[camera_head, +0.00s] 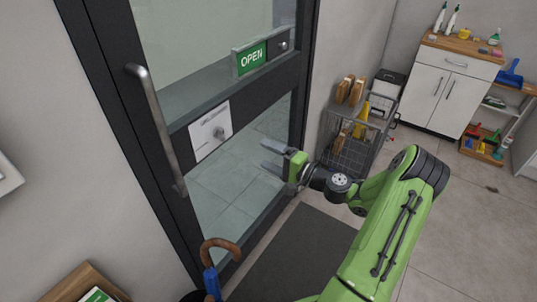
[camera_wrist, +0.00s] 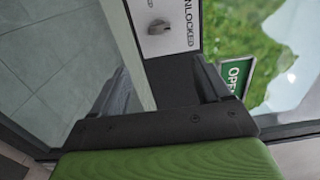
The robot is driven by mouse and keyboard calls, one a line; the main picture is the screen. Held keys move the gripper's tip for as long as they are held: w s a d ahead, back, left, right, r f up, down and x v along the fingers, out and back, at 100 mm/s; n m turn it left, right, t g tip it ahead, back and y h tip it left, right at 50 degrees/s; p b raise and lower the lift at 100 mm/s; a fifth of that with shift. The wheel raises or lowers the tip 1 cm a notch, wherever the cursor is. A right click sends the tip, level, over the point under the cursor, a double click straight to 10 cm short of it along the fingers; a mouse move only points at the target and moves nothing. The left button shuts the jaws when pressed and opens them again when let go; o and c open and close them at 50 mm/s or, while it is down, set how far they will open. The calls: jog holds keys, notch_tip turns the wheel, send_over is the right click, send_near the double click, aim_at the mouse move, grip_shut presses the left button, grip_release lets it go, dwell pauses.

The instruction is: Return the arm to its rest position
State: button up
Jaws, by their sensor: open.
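My gripper (camera_head: 268,156) is open and empty, held in front of the dark-framed glass door (camera_head: 172,68). In the head camera view its fingers point left toward the door, below and right of the white lock plate (camera_head: 207,130) with its turn knob (camera_head: 219,133). My green arm (camera_head: 385,232) reaches up from the lower right. In the wrist view the two dark fingers (camera_wrist: 163,88) are spread apart with nothing between them. The lock plate there reads "UNLOCKED", with the knob (camera_wrist: 158,26) beyond the fingers. Whether a finger touches the door cannot be told.
A green OPEN sign (camera_head: 251,59) sits on the door's crossbar, and a long handle (camera_head: 157,130) stands at its left. A wire cart (camera_head: 350,145) stands right of the door. An umbrella handle (camera_head: 219,246) rises at the bottom. A dark mat (camera_head: 293,262) covers the floor.

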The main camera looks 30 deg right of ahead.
jog(key=shift+a, duration=0.1)
jog(key=s+a+r+n+g, duration=0.1)
jog(key=s+a+n+g, duration=0.2)
jog(key=a+n+g, duration=0.45)
jog(key=s+a+r+n+g, duration=0.2)
jog(key=s+a+n+g, duration=0.15)
jog(key=a, duration=0.65)
jog(key=s+r+n+h, duration=0.1)
jog(key=s+r+h, duration=0.1)
jog(key=s, duration=0.4)
jog(key=s+r+n+h, duration=0.1)
jog(key=s+r+h, duration=0.1)
jog(key=s+r, duration=0.2)
jog(key=s+a+r+h+p, duration=0.1)
jog(key=s+r+h, duration=0.1)
jog(key=s, duration=0.8)
jog(key=shift+s+r+n+h, duration=0.15)
jog(key=shift+r+n+h, duration=0.25)
jog(key=shift+r, duration=0.05)
jog(key=shift+a, duration=0.1)
